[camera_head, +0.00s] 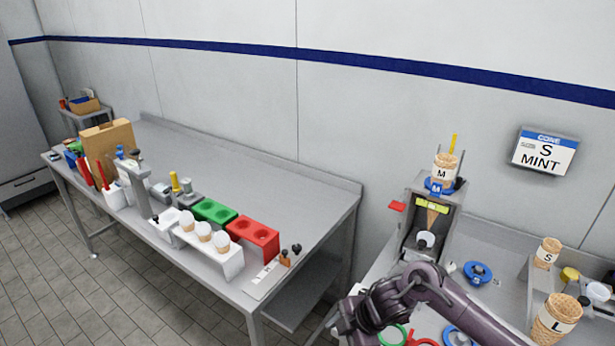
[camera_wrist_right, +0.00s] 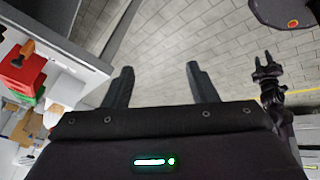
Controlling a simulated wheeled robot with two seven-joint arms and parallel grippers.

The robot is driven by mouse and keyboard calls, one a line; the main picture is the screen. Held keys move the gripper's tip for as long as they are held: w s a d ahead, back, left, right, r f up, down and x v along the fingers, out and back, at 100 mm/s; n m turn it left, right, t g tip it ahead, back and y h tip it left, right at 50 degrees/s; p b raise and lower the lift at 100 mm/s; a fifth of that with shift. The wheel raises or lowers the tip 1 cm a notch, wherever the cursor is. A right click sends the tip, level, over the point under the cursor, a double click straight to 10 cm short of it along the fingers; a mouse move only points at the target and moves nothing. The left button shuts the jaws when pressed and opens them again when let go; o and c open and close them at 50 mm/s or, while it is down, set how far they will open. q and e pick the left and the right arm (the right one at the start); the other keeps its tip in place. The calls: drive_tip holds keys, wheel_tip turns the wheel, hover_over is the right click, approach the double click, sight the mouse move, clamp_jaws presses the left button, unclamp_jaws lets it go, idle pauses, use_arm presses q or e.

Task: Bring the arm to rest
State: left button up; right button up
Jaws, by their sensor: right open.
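My right arm (camera_head: 430,288) comes in from the lower right in the head view, bent over the near end of the right-hand counter. Its gripper is not clearly visible there. In the right wrist view my right gripper (camera_wrist_right: 160,85) is open and empty, its two dark fingers wide apart above the tiled floor. My left gripper (camera_wrist_right: 267,66) shows small at the right of that view, with its fingers apart and nothing visible between them. My left arm does not show in the head view.
A steel table (camera_head: 290,185) holds a red block (camera_head: 253,236), a green block (camera_head: 214,212) and a white rack (camera_head: 212,250) with white-topped pieces. A dispenser (camera_head: 432,215), an S cone sleeve (camera_head: 547,252) and an L cone sleeve (camera_head: 556,318) stand right. A sign (camera_head: 543,153) reads S MINT.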

drive_tip(key=s+a+r+m+t, duration=0.4)
drive_tip(key=a+r+m+t, duration=0.1)
drive_tip(key=a+m, duration=0.2)
drive_tip(key=s+d+m+g+h, duration=0.3)
drive_tip(key=s+d+m+h, duration=0.2)
drive_tip(key=s+d+m, duration=1)
drive_tip(key=s+d+f+n+g+b, duration=0.1)
drive_tip(key=s+d+f+n+b, duration=0.1)
drive_tip(key=f, duration=1.5)
drive_tip(key=s+d+f+n+b, duration=0.1)
drive_tip(key=s+d+f+b, duration=0.15)
drive_tip(key=f, duration=1.55)
use_arm(q)
wheel_tip(320, 180, down, 8)
drive_tip(key=b, duration=0.3)
drive_tip(key=shift+s+r, duration=0.25)
drive_tip(key=shift+s, duration=0.05)
use_arm(e)
drive_tip(key=s+d+f, duration=0.1)
drive_tip(key=s+f, duration=0.8)
drive_tip(key=s+d+f+g, duration=0.1)
drive_tip(key=s+d+f, duration=0.1)
drive_tip(key=s+f, duration=0.7)
drive_tip(key=shift+d+f+g+h, duration=0.25)
drive_tip(key=shift+f+g+h, duration=0.05)
drive_tip(key=shift+f, duration=0.3)
